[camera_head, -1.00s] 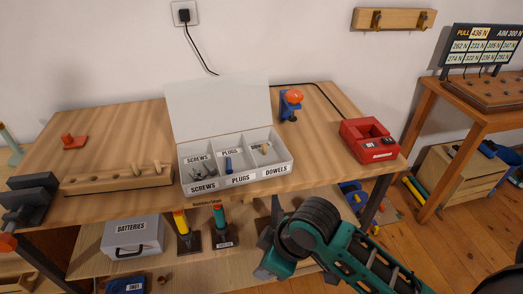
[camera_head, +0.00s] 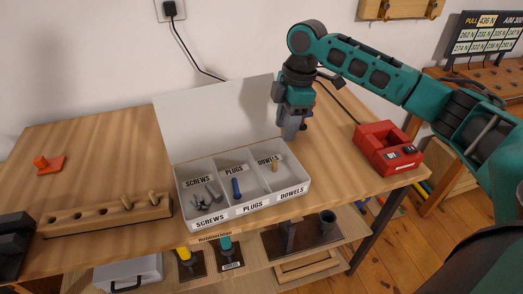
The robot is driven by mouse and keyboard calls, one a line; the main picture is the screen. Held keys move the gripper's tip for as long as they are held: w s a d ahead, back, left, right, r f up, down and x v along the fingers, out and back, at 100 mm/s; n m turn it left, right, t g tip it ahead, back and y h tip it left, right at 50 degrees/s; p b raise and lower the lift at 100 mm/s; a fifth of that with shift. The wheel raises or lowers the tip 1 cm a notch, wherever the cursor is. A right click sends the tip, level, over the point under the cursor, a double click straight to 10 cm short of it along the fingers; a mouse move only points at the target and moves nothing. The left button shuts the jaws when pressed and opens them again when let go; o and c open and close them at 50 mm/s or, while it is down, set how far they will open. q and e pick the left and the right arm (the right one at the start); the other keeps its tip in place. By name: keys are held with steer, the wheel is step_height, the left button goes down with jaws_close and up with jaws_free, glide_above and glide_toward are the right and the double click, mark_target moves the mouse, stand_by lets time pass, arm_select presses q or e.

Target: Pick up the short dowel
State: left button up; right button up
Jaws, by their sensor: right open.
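An open white parts box (camera_head: 205,227) stands on the wooden workbench, with compartments labelled screws, plugs and dowels. A small tan dowel (camera_head: 274,165) stands roughly upright in the dowels compartment. Two more pegs, a left one (camera_head: 126,203) and a right one (camera_head: 153,198), stick up from the wooden hole block (camera_head: 90,219); I cannot tell for certain which piece is the short dowel. My right gripper (camera_head: 289,136) points down, open and empty, near the box's back right corner, behind and above the dowels compartment. My left gripper is not in view.
The raised white lid (camera_head: 215,117) stands at the box's back. A red case (camera_head: 385,150) sits to the right. Screws (camera_head: 203,202) and a blue plug (camera_head: 236,188) lie in other compartments. A dark vise-like block (camera_head: 12,243) is at the left edge. Bench between box and red case is clear.

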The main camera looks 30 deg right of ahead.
glide_above(275, 160)
steer(key=d, duration=0.1)
steer(key=f, duration=0.4)
steer(key=f+b, duration=0.1)
steer(key=f, duration=0.1)
steer(key=shift+s+f, duration=0.3)
steer(key=shift+f, duration=0.05)
steer(key=f, duration=0.3)
steer(key=a+f, duration=0.1)
steer(key=f, duration=0.1)
steer(key=shift+w+f, duration=0.2)
steer(key=shift+w, duration=0.05)
steer(key=shift+f, duration=0.2)
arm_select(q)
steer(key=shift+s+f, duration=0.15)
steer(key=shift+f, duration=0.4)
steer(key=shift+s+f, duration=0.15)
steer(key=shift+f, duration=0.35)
arm_select(e)
steer(key=shift+c, duration=0.2)
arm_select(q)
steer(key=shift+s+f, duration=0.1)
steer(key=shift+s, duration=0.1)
arm_select(e)
jaws_close()
